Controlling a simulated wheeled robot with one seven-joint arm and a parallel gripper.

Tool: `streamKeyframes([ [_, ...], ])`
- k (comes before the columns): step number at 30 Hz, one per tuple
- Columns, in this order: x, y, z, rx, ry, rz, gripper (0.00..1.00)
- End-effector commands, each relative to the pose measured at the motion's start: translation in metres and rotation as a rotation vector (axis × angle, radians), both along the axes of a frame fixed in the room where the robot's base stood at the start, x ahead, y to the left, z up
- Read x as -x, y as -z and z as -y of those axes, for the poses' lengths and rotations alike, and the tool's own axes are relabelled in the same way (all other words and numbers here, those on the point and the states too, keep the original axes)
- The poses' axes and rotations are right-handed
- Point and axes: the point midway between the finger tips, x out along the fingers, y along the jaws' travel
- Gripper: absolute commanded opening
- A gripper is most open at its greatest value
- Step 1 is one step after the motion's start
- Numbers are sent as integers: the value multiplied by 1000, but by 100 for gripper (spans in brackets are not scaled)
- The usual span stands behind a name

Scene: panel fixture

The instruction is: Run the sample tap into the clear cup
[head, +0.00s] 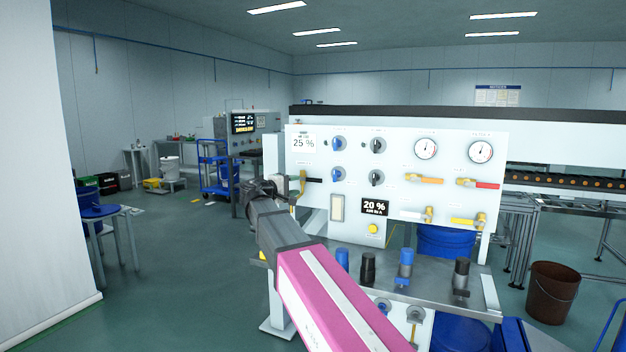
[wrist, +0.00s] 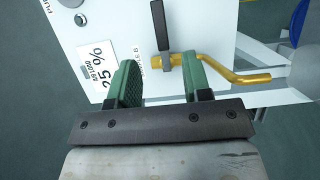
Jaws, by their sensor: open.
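The sample tap (head: 303,182) is a brass tap at the left edge of the white panel, with a black lever (head: 315,180) pointing right. In the wrist view the brass tap (wrist: 166,61) has its black lever (wrist: 159,24) reaching to the top, and its bent spout runs to the right. My gripper (head: 293,184) is in front of the tap. In the wrist view its green fingers (wrist: 160,68) are apart, with the tap body and lever base showing between them. I cannot make out the clear cup; a grey shape past the spout is unclear.
The panel (head: 350,150) carries knobs, gauges and other valves, with a 25 % label (wrist: 97,69) near the tap. Blue and black knobs stand on a metal ledge (head: 430,290) below. A brown bucket (head: 553,293) stands right.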

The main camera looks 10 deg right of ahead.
Motion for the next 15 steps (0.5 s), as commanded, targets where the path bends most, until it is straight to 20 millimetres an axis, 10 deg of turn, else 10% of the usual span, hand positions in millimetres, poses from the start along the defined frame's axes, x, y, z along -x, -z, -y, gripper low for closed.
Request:
streamKeyframes([
  [15,-43,0,62,0,2,0,45],
])
